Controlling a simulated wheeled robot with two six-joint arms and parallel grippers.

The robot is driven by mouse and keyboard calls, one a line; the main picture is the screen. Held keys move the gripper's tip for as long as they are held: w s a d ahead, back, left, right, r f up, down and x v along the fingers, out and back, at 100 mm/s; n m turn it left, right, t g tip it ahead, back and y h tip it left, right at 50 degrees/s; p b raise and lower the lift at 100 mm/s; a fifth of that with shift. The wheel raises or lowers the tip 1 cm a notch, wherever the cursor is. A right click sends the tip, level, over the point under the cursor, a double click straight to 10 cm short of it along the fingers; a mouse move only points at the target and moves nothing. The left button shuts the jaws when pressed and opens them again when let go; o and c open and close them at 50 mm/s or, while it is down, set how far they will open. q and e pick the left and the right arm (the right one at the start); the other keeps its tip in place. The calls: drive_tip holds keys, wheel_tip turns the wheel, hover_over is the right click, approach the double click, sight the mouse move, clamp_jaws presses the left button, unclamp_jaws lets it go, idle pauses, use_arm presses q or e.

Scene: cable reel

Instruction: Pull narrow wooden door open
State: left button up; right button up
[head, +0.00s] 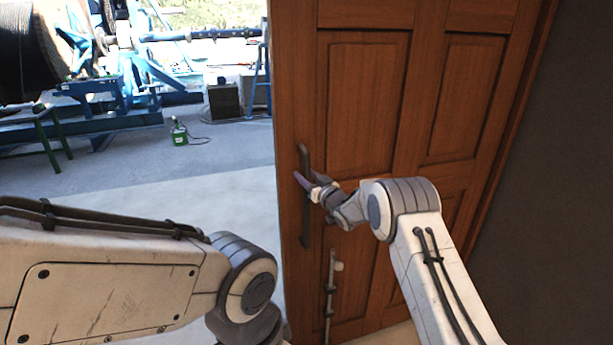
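The wooden door (367,110) is brown and panelled, and fills the middle and right of the head view. A dark vertical pull handle (305,228) is fixed near its left edge. My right gripper (309,178) is at the upper part of this handle, its two fingertips on either side of the bar as seen from here. Whether the fingers press on the bar is too small to tell. My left arm comes in from the left, but its gripper is out of view.
A metal slide bolt (330,298) sits low on the door. A dark wall (560,190) is at the right. Left of the door is open grey floor (215,205), with a small green box (180,136), a blue stand (95,97) and a large dark cable reel (25,50) beyond.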

clamp_jaws()
idle(1.2)
